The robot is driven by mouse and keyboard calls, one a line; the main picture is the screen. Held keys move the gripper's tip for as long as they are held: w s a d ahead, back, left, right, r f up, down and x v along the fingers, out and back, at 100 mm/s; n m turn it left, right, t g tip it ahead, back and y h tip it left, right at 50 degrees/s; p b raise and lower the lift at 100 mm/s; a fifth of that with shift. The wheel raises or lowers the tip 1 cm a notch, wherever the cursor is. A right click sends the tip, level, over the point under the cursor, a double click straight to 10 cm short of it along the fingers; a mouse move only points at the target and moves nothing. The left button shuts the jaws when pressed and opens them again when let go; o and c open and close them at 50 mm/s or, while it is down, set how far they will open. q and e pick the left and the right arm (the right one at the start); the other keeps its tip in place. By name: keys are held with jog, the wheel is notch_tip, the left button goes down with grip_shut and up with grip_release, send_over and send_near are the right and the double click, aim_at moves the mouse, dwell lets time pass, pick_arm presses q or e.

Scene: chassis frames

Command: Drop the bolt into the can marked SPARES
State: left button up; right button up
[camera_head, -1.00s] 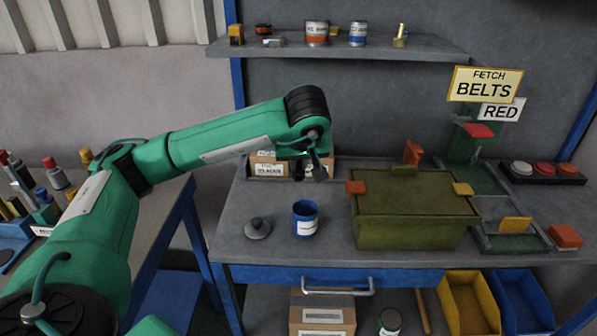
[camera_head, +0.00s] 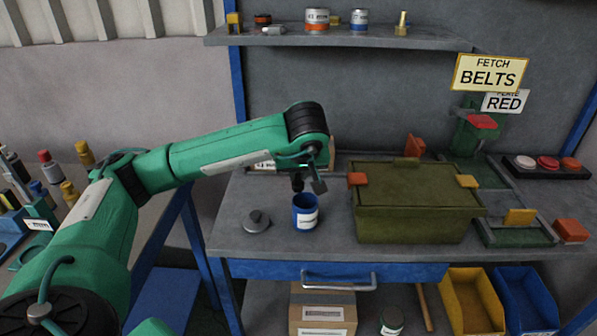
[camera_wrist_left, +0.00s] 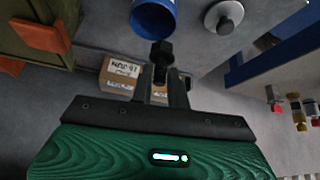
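A small open blue can (camera_head: 304,218) with a white label stands on the grey workbench; I cannot read its label. My left gripper (camera_head: 306,184) is just above and behind the can's mouth in the head view. In the wrist view the left gripper (camera_wrist_left: 161,84) is shut on a dark hex-headed bolt (camera_wrist_left: 161,52), its head pointing away from the fingers toward the can. My right gripper is not in view.
A green box (camera_head: 412,225) with orange and yellow clasps stands right of the can. Labelled cardboard boxes (camera_wrist_left: 120,75) lie behind. A shelf (camera_head: 340,36) holds small cans and parts. Yellow and blue bins (camera_head: 470,300) sit below the bench.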

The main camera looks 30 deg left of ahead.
pick_arm(q)
jog(key=o, duration=0.4)
jog(key=shift+s+d+r, duration=0.1)
jog(key=shift+d+r, duration=0.05)
jog(key=shift+r, duration=0.2)
jog(key=p+v, duration=0.1)
jog(key=v, duration=1.2)
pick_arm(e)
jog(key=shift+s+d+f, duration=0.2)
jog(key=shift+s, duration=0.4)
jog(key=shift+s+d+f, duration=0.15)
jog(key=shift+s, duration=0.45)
pick_arm(q)
jog(key=shift+d+f, duration=0.1)
